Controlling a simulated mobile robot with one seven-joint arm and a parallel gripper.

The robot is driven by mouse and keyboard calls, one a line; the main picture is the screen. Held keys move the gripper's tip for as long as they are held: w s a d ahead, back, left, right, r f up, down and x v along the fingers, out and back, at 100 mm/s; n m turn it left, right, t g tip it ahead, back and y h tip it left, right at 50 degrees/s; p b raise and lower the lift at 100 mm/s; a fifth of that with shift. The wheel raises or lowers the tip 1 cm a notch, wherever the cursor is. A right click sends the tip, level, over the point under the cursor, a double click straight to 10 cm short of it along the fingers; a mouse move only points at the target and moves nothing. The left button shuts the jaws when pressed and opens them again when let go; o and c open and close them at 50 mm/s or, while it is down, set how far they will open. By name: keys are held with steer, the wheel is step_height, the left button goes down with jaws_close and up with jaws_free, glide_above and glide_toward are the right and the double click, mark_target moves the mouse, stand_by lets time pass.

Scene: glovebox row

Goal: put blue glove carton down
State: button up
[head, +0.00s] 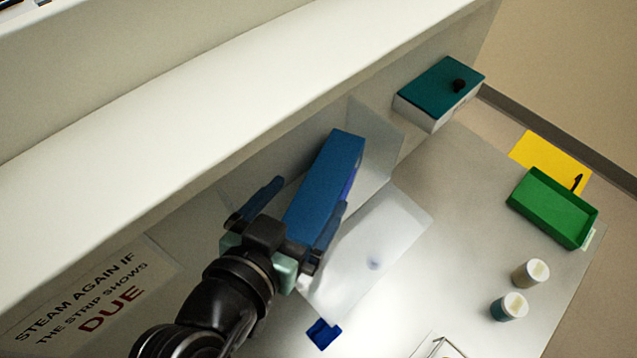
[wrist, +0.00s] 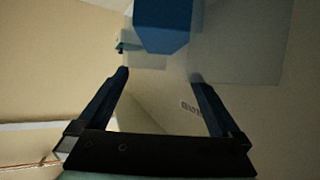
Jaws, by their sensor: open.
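The blue glove carton (head: 334,160) is a long blue box lying at a slant in the middle of the head view, close to the pale wall. Its blue end also shows at the top of the wrist view (wrist: 163,28). My gripper (head: 311,194) is open, with its two dark blue fingers spread apart. In the wrist view the fingers (wrist: 160,80) have an empty gap between them, and the carton is beyond the fingertips. In the head view the near part of the carton is hidden behind my gripper. I cannot tell exactly what the carton rests on.
A pale translucent panel (head: 385,243) lies right of the carton. A teal-lidded box (head: 436,92) stands at the back. A green tray (head: 548,206), a yellow sheet (head: 540,155) and two white-lidded jars (head: 530,273) are at right. A small blue piece (head: 323,334) lies nearer. A printed sign (head: 85,310) is at lower left.

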steer(key=p+v, duration=0.1)
steer(key=v, duration=0.2)
steer(key=shift+w+r, duration=0.1)
steer(key=shift+r, duration=0.05)
steer(key=shift+s+a+r+p, duration=0.2)
steer(key=shift+s+p, duration=0.1)
steer(key=shift+s, duration=0.25)
